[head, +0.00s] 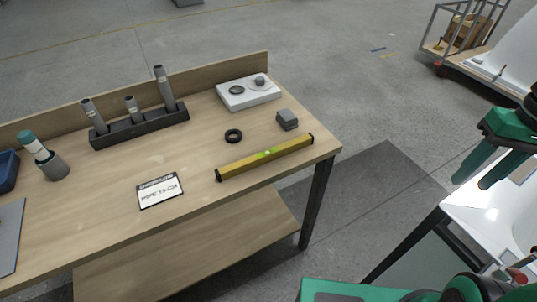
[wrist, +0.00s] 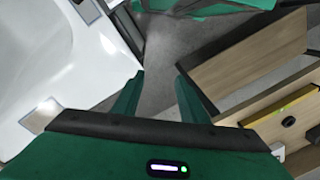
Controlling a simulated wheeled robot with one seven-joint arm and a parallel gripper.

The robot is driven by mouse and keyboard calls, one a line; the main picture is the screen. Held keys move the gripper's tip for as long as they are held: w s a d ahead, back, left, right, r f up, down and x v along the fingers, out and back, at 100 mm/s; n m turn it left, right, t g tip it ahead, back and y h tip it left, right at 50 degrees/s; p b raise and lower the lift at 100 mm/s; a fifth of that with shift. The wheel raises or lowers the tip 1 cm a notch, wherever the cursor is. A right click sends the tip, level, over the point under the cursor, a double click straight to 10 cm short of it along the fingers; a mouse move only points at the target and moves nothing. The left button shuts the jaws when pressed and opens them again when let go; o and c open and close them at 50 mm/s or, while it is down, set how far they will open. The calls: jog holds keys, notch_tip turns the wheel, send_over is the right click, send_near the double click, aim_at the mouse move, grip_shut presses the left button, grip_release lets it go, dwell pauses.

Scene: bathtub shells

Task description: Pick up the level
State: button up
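The level (head: 265,157) is a yellow bar with black ends and a bright green vial near its middle. It lies flat near the right front edge of the wooden workbench (head: 110,222). In the wrist view the level (wrist: 283,107) shows at the far right, on the bench. My gripper (head: 478,167) is at the right in the head view, well to the right of the bench and apart from the level. In the wrist view my gripper (wrist: 155,98) has its two green fingers spread with nothing between them.
A black ring (head: 233,135), a small grey block (head: 287,120) and a white tray (head: 248,93) lie behind the level. A sign card (head: 160,190) lies to its left. A rack (head: 140,128) holds grey tubes. A white tub shell (head: 490,215) stands at the right. Floor lies between.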

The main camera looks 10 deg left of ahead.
jog(key=w+a+f+n+y, duration=0.2)
jog(key=w+a+n, duration=0.4)
jog(key=w+a, duration=0.25)
jog(key=n+g+y, duration=0.5)
jog(key=n, duration=0.8)
send_near(269, 152)
jog(key=w+d, duration=0.1)
jog(key=d, duration=0.2)
jog(key=w+d+f, duration=0.1)
jog(key=d, duration=0.3)
jog(key=w+d, duration=0.1)
jog(key=d, duration=0.3)
jog(key=shift+f, duration=0.3)
jog(key=a+n+y, duration=0.1)
jog(key=a+n, duration=0.1)
jog(key=a+n+g, duration=0.1)
jog(key=a+n, duration=0.1)
jog(key=a, duration=0.1)
jog(key=a+n+g+y, duration=0.1)
jog(key=a, duration=0.1)
jog(key=shift+w+a+f+n+y, duration=0.1)
jog(key=shift+a+f+n+y, duration=0.1)
jog(key=shift+f+n+y, duration=0.15)
jog(key=shift+a+n+g, duration=0.4)
jog(key=shift+a+n, duration=0.05)
jog(key=shift+n, duration=0.1)
jog(key=x, duration=1)
jog(key=shift+s+a, duration=0.25)
jog(key=shift+s, duration=0.15)
jog(key=shift+c, duration=0.6)
